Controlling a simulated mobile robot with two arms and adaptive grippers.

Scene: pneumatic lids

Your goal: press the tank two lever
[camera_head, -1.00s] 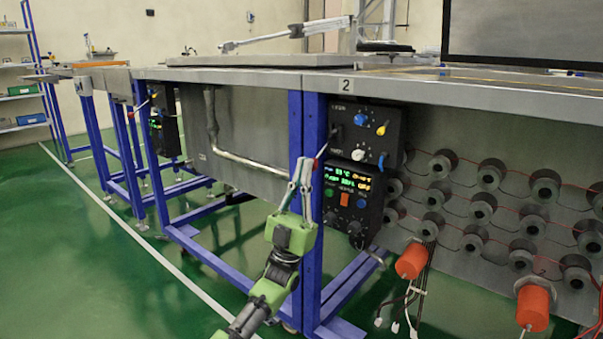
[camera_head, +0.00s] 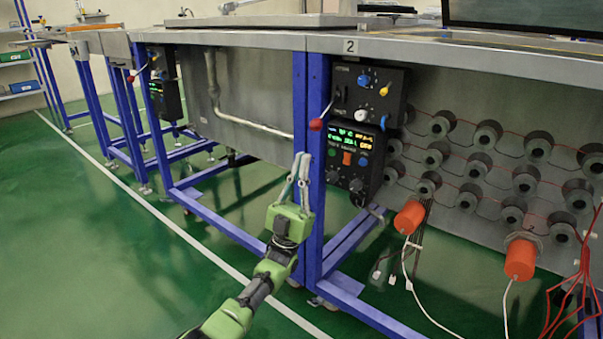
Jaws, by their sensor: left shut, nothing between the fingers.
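The tank two lever is a thin rod with a red ball knob (camera_head: 316,124). It sticks out at the left edge of the black control box (camera_head: 368,92), under the table edge marked "2" (camera_head: 349,46). The rod slants down and left to the knob. My left gripper (camera_head: 302,156) is shut and empty, its grey fingers pointing up in front of the blue table leg. Its fingertips show below and slightly left of the knob, apart from it in the picture. My right gripper is not in view.
A lower display panel (camera_head: 354,156) with lit digits and buttons sits under the control box. A second red-knobbed lever (camera_head: 130,78) shows farther left. Orange cylinders (camera_head: 409,217) and hanging wires are at right. The green floor at left is clear.

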